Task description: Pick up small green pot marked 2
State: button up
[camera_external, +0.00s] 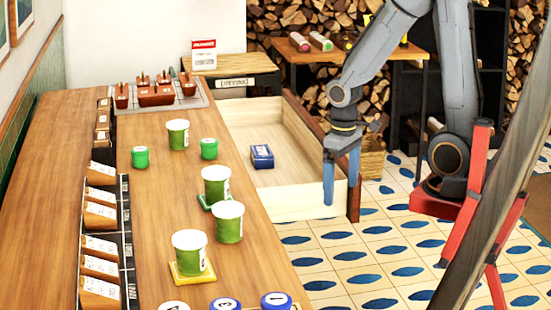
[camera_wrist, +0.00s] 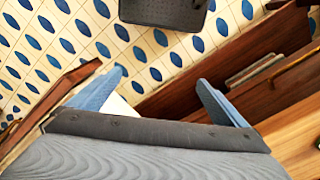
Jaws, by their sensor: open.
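Two small green pots stand on the wooden counter (camera_external: 165,240) in the external view: one at the left (camera_external: 140,157) and one to its right (camera_external: 209,148). I cannot read a number on either. Taller green cups with white tops stand near them: one at the back (camera_external: 178,135), several further forward, including one on a yellow square (camera_external: 189,252). My gripper (camera_external: 341,190) is open and empty, pointing down to the right of the counter, beside the open drawer's corner. The wrist view shows its two blue fingers (camera_wrist: 162,76) apart, with no pot in view.
An open drawer (camera_external: 245,120) holds a blue box (camera_external: 262,156). Blue pots marked 3 (camera_external: 225,304) and 1 (camera_external: 276,301) stand at the counter's front. A rack of cards (camera_external: 100,245) lines the left, and a tray of copper pots (camera_external: 155,93) sits at the back. Tiled floor is open at right.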

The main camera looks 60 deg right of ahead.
jog(key=c, duration=0.7)
jog(key=shift+c, duration=0.2)
notch_tip(320, 180, up, 12)
jog(key=n+p, duration=0.8)
jog(key=n, duration=1.1)
send_over(209, 140)
jog(key=shift+s, duration=0.4)
jog(key=shift+w+n, duration=0.4)
jog(key=shift+n, duration=0.1)
jog(key=shift+s+a+f+p, duration=0.1)
jog(key=shift+f+p, duration=0.7)
jog(key=shift+f, duration=1.1)
jog(key=shift+a+f+p, duration=0.1)
jog(key=shift+f+p, duration=0.65)
jog(key=shift+f, duration=1.15)
